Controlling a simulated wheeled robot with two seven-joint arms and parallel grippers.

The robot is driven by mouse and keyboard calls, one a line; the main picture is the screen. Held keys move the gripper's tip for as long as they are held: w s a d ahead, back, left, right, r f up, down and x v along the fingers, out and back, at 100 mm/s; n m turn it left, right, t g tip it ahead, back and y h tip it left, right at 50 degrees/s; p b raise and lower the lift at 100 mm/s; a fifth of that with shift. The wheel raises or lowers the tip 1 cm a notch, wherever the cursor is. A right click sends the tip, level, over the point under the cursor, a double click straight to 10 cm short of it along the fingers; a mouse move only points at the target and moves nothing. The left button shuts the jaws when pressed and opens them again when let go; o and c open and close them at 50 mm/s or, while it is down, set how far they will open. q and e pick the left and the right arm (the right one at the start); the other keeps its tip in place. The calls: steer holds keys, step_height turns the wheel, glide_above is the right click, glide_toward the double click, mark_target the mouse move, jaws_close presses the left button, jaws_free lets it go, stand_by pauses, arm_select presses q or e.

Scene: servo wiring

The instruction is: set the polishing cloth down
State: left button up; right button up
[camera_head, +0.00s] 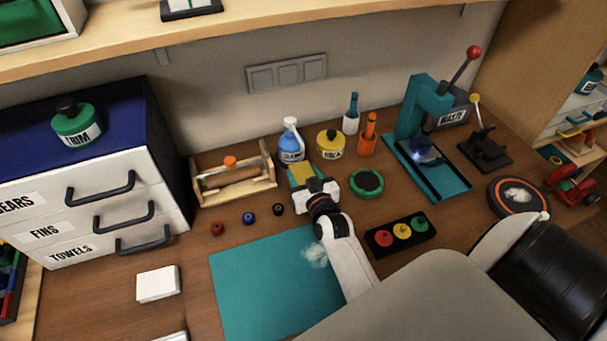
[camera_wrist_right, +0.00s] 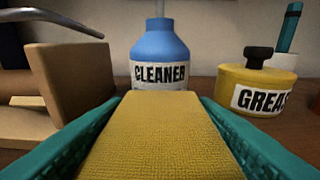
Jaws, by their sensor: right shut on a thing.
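The polishing cloth is a yellow, woven-looking block (camera_wrist_right: 160,140) between the teal fingers of my right gripper (camera_wrist_right: 158,125) in the wrist view. In the head view my right gripper (camera_head: 304,180) is shut on this yellow cloth (camera_head: 301,171), just in front of the blue cleaner bottle (camera_head: 291,146). The bottle also stands ahead of the cloth in the wrist view (camera_wrist_right: 160,50). The cloth's underside is hidden, so I cannot tell whether it touches the table. My left gripper is not in view.
A wooden roller frame (camera_head: 234,188) is left of the gripper, and a yellow grease pot (camera_head: 330,145) is to its right. A round green-rimmed dish (camera_head: 366,184) is close by. A teal mat (camera_head: 255,285) lies in front, mostly clear. A white block (camera_head: 157,284) sits left of it.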

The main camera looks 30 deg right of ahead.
steer(key=shift+f+b, duration=0.3)
steer(key=shift+f, duration=0.25)
steer(key=o, duration=1)
steer(key=shift+o, duration=0.2)
